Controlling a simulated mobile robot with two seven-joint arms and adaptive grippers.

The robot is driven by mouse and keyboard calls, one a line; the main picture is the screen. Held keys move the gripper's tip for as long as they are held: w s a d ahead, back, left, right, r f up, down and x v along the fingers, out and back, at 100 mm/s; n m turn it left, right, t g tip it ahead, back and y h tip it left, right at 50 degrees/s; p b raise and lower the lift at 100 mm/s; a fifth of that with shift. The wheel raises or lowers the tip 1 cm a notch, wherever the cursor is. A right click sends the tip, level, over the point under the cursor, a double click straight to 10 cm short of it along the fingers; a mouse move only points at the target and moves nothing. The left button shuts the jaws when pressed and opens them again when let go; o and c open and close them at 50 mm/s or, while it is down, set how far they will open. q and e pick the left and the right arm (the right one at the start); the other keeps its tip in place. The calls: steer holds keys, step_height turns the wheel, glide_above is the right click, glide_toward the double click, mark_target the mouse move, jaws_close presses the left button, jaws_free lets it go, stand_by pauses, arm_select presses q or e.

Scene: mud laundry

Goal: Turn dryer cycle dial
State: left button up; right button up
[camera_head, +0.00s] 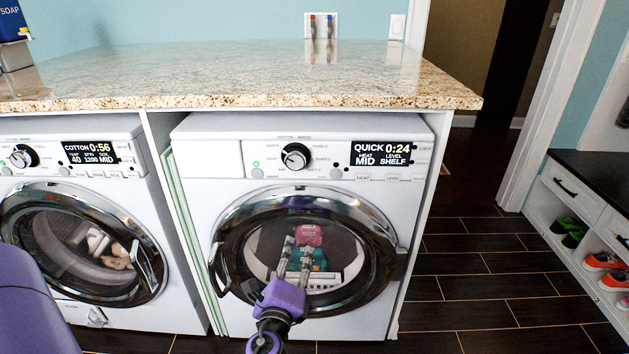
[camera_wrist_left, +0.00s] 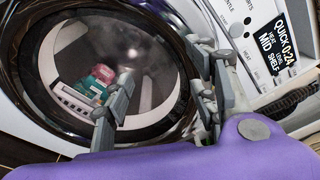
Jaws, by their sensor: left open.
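The dryer (camera_head: 240,163) is the right-hand white machine under the counter. Its cycle dial (camera_head: 296,156) is a round black and silver knob on the panel, left of the display (camera_head: 383,154), which reads "QUICK 0:24", "HEAT MID", "LEVEL SHELF". My left gripper (camera_head: 297,247) is open, with its fingers pointing up in front of the round door, below the dial and apart from it. In the left wrist view the open fingers (camera_wrist_left: 158,62) show against the door glass, with nothing between them; I cannot make out the dial there. My right gripper is not in view.
A second machine (camera_head: 140,178) with a "COTTON 0:56" display stands at left. The granite counter (camera_head: 250,75) overhangs both panels. Pink and teal items show behind the dryer door (camera_head: 345,215). Dark floor (camera_head: 460,260) is clear at right, before a shoe bench (camera_head: 590,190).

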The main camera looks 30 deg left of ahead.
arm_select(q)
steer(key=w+a+r+m+t+y, duration=0.25)
steer(key=w+r+m, duration=0.3)
steer(key=r, duration=0.45)
steer(key=m+t+y, duration=0.1)
steer(key=m+y, duration=0.1)
steer(key=m, duration=0.3)
glide_toward(294, 165)
steer(key=x, duration=0.2)
steer(key=shift+n+h, duration=0.25)
steer(key=p+x, duration=0.1)
steer(key=x, duration=0.6)
steer(key=shift+s+a+r, duration=0.1)
steer(key=shift+s, duration=0.05)
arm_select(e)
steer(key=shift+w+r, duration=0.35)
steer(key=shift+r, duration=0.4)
arm_select(q)
steer(key=c, duration=1.1)
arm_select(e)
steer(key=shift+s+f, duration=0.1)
arm_select(q)
steer(key=shift+n, duration=0.3)
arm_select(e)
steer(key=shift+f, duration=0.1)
